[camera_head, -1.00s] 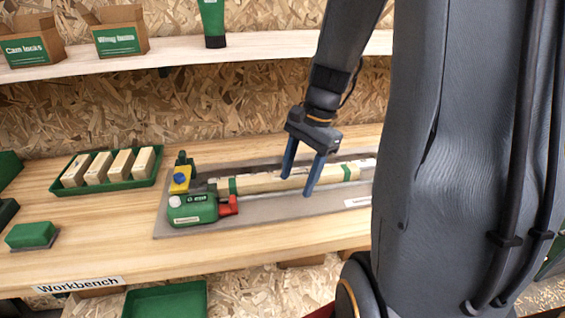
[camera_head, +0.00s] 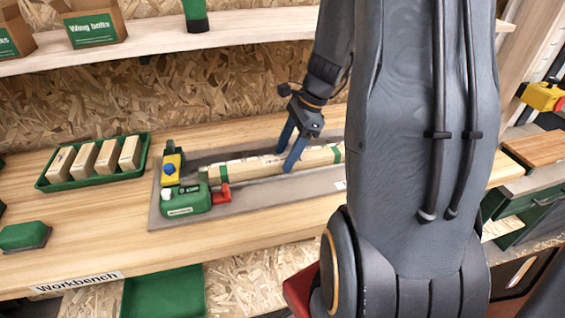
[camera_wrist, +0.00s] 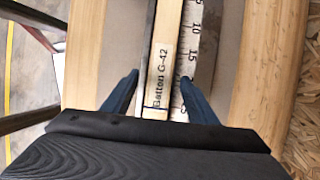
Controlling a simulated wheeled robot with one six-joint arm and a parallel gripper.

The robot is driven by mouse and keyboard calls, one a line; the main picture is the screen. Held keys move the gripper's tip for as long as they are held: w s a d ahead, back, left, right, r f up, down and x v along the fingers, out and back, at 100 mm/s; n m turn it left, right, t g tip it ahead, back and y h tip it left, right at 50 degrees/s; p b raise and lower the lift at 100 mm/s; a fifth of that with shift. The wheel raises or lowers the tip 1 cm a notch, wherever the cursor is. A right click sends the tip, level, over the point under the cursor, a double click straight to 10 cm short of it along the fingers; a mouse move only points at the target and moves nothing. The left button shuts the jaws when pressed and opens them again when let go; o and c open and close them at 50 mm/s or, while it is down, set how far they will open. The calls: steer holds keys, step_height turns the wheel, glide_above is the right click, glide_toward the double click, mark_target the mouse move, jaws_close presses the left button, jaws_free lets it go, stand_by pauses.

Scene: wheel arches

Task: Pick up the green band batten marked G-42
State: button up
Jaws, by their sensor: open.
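The batten (camera_head: 254,167) is a long pale wooden bar with green bands near its ends. It lies on a grey plate on the workbench. In the wrist view the batten (camera_wrist: 161,62) carries the label "Batten G-42" and runs beside a ruler scale. My gripper (camera_head: 290,160) is open, with its blue fingers over the batten, one on the far side and one on the near side. In the wrist view the gripper's fingers (camera_wrist: 160,92) stand on either side of the batten, apart from it. Part of the batten's right end is hidden behind my arm.
A green device (camera_head: 187,200) with a red part and a yellow-blue block (camera_head: 171,168) stand at the batten's left end. A green tray (camera_head: 70,186) holds several wooden blocks. A green block (camera_head: 25,236) lies at front left. A shelf (camera_head: 260,35) runs above the bench.

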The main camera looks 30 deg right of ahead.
steer(key=shift+a+f, duration=0.2)
steer(key=shift+f, duration=0.3)
steer(key=c, duration=1.3)
steer(key=shift+w, duration=0.1)
jaws_close()
steer(key=shift+r, duration=0.15)
